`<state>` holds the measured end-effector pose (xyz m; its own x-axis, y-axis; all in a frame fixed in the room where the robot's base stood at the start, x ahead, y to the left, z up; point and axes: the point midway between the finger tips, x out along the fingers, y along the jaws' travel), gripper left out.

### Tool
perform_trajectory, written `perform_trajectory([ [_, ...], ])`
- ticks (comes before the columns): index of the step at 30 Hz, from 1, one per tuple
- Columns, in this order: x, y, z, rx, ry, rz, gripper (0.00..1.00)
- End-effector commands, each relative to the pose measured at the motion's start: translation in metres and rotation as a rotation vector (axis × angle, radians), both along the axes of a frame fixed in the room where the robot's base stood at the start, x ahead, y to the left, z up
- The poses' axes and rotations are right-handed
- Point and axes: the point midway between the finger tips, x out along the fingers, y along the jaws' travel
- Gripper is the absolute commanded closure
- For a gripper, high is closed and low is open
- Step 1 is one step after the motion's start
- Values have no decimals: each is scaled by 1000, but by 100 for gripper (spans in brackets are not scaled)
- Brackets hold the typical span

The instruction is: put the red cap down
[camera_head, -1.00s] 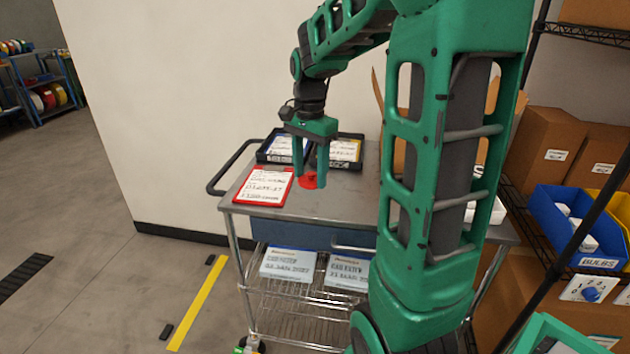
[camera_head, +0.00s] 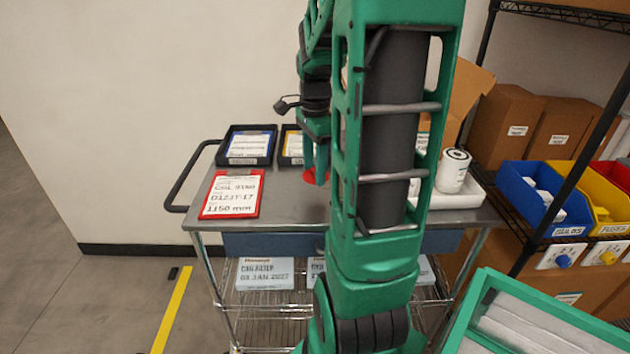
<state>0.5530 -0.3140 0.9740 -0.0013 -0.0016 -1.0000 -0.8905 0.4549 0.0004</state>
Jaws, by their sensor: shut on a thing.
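The red cap (camera_head: 309,176) shows as a small red patch at my gripper (camera_head: 318,172), above the grey cart top (camera_head: 283,210). My gripper points down and is shut on the cap. My arm hides the right side of the gripper and much of the cap. I cannot tell whether the cap touches the cart top.
A red-framed card (camera_head: 231,194) lies at the cart's left. Black trays, one with a blue sheet (camera_head: 249,145), stand at the back. A white filter canister (camera_head: 453,170) stands at the right in a white tray. Bare cart top lies in front of the gripper.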

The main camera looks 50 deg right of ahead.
Motion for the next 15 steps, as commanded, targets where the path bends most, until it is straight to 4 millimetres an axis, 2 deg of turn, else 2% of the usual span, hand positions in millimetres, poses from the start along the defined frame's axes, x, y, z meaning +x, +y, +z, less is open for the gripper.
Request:
perform_trajectory([
  [3, 3, -17, -11, 1, 2, -2, 70],
  [6, 4, -25, -15, 1, 2, -2, 70],
  [10, 4, -27, -22, 1, 2, -2, 70],
  [15, 3, -28, -46, 2, 2, -3, 70],
])
